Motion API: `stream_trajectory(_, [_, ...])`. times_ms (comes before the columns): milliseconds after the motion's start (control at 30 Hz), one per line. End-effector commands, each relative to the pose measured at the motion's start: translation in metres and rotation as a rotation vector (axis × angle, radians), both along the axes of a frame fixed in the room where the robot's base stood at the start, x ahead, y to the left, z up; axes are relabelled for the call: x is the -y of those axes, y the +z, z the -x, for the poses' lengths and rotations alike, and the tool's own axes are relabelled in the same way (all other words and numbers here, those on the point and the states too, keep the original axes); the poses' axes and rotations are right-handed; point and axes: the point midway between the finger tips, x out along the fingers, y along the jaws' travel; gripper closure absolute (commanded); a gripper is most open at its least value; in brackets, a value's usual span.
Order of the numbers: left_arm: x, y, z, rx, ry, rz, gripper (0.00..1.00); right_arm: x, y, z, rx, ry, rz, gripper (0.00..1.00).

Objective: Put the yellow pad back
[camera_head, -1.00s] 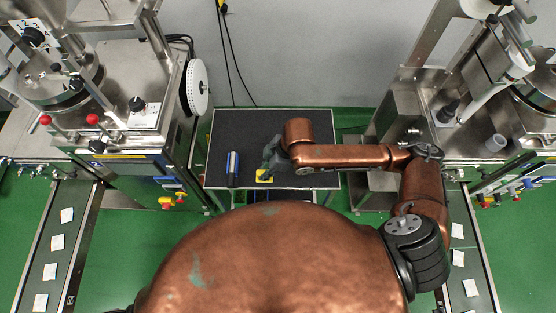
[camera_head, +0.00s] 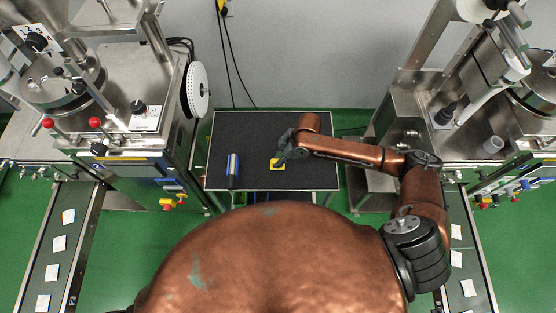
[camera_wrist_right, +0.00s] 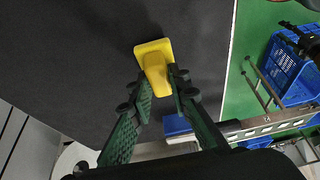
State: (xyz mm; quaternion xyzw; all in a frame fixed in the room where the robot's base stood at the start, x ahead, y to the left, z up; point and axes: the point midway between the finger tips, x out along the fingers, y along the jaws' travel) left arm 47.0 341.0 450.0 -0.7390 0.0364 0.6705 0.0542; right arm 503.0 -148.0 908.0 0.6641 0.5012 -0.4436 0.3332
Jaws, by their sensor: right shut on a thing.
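The yellow pad (camera_head: 277,167) is at the middle of the dark-topped cart (camera_head: 255,125) in the head view. My right gripper (camera_head: 281,160) is over it, with the copper arm reaching in from the right. In the right wrist view the yellow pad (camera_wrist_right: 153,52) shows a wide flat part and a narrower part between the green fingertips of my right gripper (camera_wrist_right: 160,80), which is shut on it. I cannot tell whether the pad touches the cart top. My left gripper is out of view.
A blue and white object (camera_head: 233,170) stands on the cart left of the pad. Packing machines flank the cart, one with a white reel (camera_head: 197,88). The back and right of the cart top are clear. Blue crates (camera_wrist_right: 297,68) show in the right wrist view.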

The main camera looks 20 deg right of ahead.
Motion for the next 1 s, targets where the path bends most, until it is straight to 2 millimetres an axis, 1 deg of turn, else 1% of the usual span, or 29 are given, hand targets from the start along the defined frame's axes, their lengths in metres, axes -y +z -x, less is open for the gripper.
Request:
stream_trajectory(100, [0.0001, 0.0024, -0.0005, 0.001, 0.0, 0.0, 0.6, -0.0003, -0.0068, -0.0011, 0.003, 0.0, 0.0, 1.0])
stream_trajectory(400, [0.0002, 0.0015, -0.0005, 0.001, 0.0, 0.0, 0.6, -0.0001, -0.0101, -0.0007, 0.002, -0.001, 0.001, 1.0])
stream_trajectory(433, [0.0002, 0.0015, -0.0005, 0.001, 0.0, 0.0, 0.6, 0.0001, -0.01, -0.0008, 0.002, -0.001, 0.001, 0.82])
stream_trajectory(667, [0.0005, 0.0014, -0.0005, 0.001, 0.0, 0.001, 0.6, -0.0001, -0.0095, -0.0006, 0.002, -0.001, 0.001, 0.66])
stream_trajectory(900, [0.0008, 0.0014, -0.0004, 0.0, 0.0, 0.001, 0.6, -0.0001, -0.0093, -0.0007, 0.002, -0.001, 0.0, 0.66])
stream_trajectory(1000, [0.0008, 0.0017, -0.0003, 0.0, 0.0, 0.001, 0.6, -0.0003, -0.0057, -0.0009, 0.003, 0.0, 0.0, 0.66])
